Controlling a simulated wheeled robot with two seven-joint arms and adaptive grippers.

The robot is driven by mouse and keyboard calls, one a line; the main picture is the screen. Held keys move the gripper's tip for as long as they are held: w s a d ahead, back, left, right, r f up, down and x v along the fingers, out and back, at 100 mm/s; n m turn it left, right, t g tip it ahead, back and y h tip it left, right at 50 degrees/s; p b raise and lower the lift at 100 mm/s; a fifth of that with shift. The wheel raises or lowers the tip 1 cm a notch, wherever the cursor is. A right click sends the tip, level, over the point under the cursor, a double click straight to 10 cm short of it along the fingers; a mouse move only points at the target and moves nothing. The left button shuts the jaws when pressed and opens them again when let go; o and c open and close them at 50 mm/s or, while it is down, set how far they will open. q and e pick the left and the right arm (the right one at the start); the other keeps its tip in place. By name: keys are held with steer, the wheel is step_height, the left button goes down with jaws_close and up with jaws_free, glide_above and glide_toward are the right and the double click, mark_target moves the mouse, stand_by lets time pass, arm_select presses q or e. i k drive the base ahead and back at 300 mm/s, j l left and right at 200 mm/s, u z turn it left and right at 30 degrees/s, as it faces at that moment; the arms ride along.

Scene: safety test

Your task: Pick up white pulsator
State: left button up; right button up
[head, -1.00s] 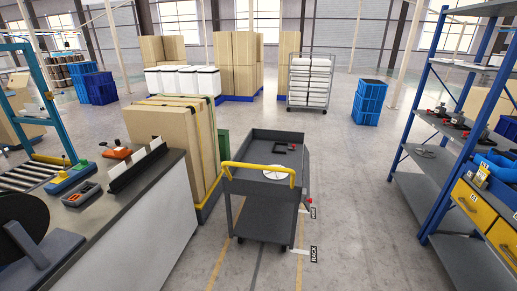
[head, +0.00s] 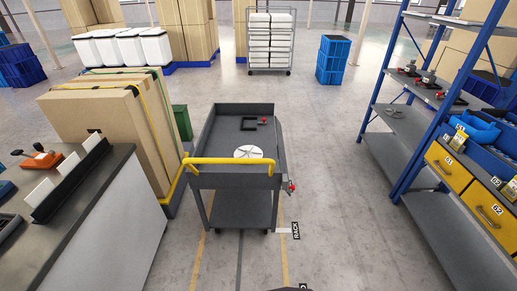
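The white pulsator (head: 248,152) is a round white disc with ridges. It lies in the top tray of a grey cart (head: 211,137) with a yellow handle, near the handle end. A black square bracket-like part (head: 249,122) lies farther back in the same tray. Neither of my grippers shows in the head view.
A workbench (head: 108,168) with an orange tool stands at the left, beside strapped cardboard boxes (head: 105,120). A blue shelf rack (head: 405,183) with yellow drawers stands at the right. Clear floor (head: 335,160) lies between cart and rack. A blue crate (head: 332,60) stands behind.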

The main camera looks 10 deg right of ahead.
mark_target(247, 151)
steer(key=i+j+z, duration=0.2)
steer(key=i+z, duration=0.2)
steer(key=i+j+z, duration=0.8)
steer(key=i+j, duration=0.05)
steer(key=i, duration=0.05)
